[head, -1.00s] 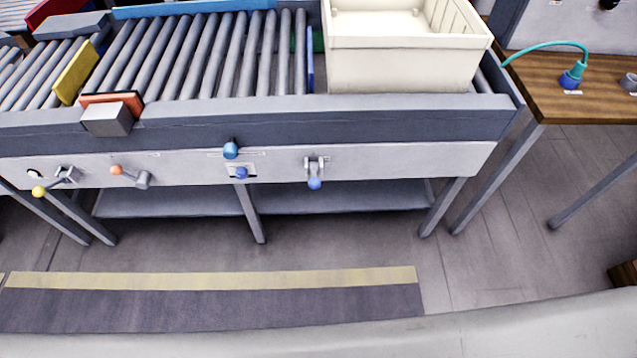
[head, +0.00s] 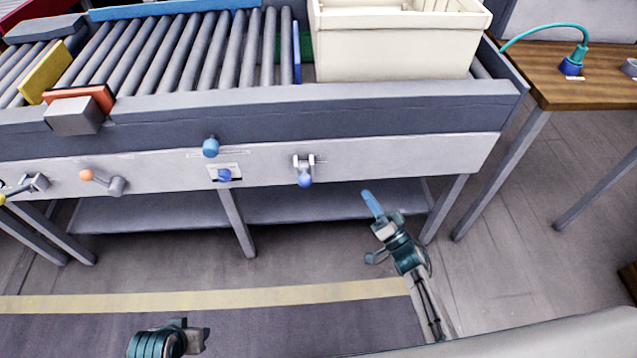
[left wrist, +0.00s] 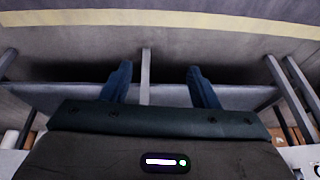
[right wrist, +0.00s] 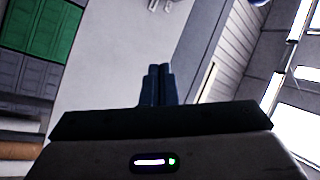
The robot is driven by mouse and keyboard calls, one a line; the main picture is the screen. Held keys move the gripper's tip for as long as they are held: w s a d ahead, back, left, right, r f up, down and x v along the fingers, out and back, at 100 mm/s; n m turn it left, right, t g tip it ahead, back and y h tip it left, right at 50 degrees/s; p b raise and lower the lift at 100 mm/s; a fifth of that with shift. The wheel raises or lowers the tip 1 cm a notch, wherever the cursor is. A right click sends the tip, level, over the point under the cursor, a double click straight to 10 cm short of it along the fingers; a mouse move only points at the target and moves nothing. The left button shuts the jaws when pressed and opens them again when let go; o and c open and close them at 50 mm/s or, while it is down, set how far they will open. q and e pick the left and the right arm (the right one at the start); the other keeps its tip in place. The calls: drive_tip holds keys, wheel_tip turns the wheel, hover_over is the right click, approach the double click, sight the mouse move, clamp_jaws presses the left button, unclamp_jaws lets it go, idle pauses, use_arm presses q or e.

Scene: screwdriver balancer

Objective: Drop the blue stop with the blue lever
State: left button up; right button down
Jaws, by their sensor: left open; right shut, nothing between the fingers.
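The blue lever (head: 304,176) is a grey bracket with a blue ball hanging downward on the conveyor's front panel in the head view. The blue stop (head: 297,52) is a thin upright blue plate at the right end of the rollers, left of the cream bin. My right gripper (head: 371,204) is shut and empty, below and right of the lever and apart from it. Its closed fingers also show in the right wrist view (right wrist: 157,80). My left gripper (left wrist: 160,82) is open and empty in the left wrist view; it sits low in the head view, far from the lever.
An orange lever (head: 88,175) is farther left. The cream bin (head: 395,50) stands on the conveyor. A lower shelf (head: 330,203) runs under the panel; the floor in front is clear.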

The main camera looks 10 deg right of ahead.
use_arm(q)
drive_tip(key=w+d+b+v, duration=0.1)
drive_tip(key=b+v, duration=0.1)
drive_tip(key=v, duration=0.6)
drive_tip(key=shift+r+t, duration=0.35)
drive_tip(key=shift+t, duration=0.05)
use_arm(e)
drive_tip(key=s+a+r+n+g+y, duration=0.1)
drive_tip(key=a+r+n+g+y, duration=0.3)
drive_tip(key=r+y, duration=0.3)
drive_tip(key=n+g+y, duration=0.1)
drive_tip(key=y, duration=0.2)
drive_tip(key=shift+s+a+r, duration=0.4)
use_arm(q)
drive_tip(key=shift+w+a, duration=0.1)
use_arm(e)
drive_tip(key=p+x, duration=0.1)
drive_tip(key=x, duration=0.9)
use_arm(q)
drive_tip(key=shift+s+a+b, duration=0.2)
drive_tip(key=shift+s+b, duration=0.1)
use_arm(e)
drive_tip(key=s+a+f, duration=0.2)
drive_tip(key=shift+f, duration=0.4)
drive_tip(key=shift+d+f, duration=0.1)
